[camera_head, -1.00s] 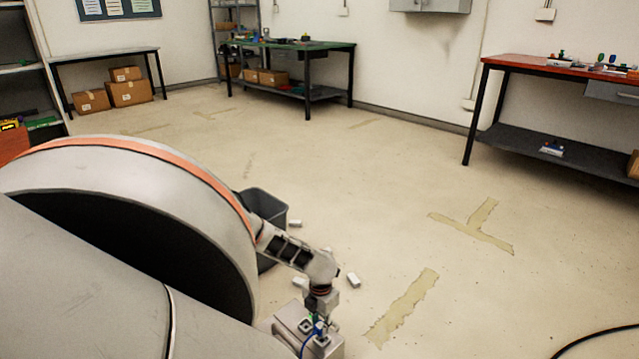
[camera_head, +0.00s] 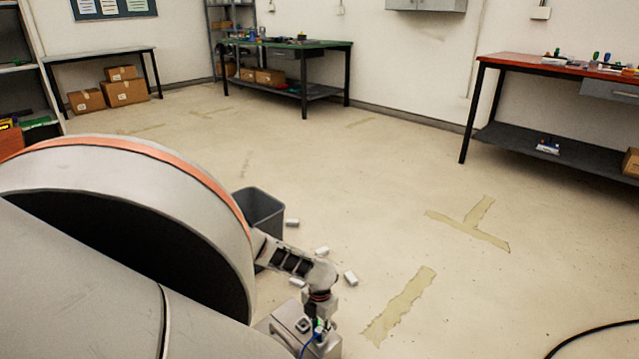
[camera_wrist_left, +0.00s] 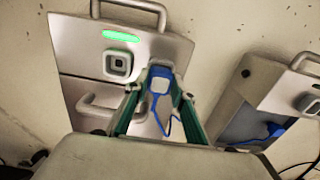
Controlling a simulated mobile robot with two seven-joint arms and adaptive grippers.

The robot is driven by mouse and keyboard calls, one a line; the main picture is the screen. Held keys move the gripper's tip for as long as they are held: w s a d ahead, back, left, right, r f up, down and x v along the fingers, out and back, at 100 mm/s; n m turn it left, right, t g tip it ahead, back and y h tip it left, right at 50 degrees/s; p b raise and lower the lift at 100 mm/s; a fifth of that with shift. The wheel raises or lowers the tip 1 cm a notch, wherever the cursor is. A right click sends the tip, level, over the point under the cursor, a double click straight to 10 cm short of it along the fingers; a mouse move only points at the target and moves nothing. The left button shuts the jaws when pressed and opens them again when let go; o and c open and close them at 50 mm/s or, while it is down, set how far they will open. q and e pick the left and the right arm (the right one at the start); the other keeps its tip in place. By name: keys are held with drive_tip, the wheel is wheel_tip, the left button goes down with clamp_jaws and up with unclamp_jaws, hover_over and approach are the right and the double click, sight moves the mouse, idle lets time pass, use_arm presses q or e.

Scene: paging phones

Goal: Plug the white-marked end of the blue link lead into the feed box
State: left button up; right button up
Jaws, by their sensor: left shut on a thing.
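My left gripper (camera_wrist_left: 158,96) is shut on a blue plug (camera_wrist_left: 161,73) with a pale white patch on its face. A blue lead (camera_wrist_left: 166,124) loops from it between the fingers. Beyond and left of the plug is a pale grey box (camera_wrist_left: 78,60) with a lit green strip, a square socket (camera_wrist_left: 118,63) and handles. The plug looks apart from this socket. A second grey box (camera_wrist_left: 247,85) at right has a blue plug (camera_wrist_left: 273,130) low on it. In the head view, my left gripper (camera_head: 319,325) is small, over a grey box (camera_head: 283,322). My right gripper is not in view.
A dark grey bin (camera_head: 262,207) and several small white blocks (camera_head: 350,278) are on the floor near my left arm. A red-topped bench (camera_head: 530,64) stands right, a green-topped bench (camera_head: 330,45) at the back. A black cable (camera_head: 590,335) lies bottom right.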

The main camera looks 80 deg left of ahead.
sight(320, 330)
use_arm(q)
drive_tip(key=shift+f, duration=0.35)
idle(0.4)
drive_tip(key=o, duration=1.2)
drive_tip(key=shift+r, duration=0.1)
wheel_tip(320, 330, up, 12)
drive_tip(key=shift+f, duration=0.1)
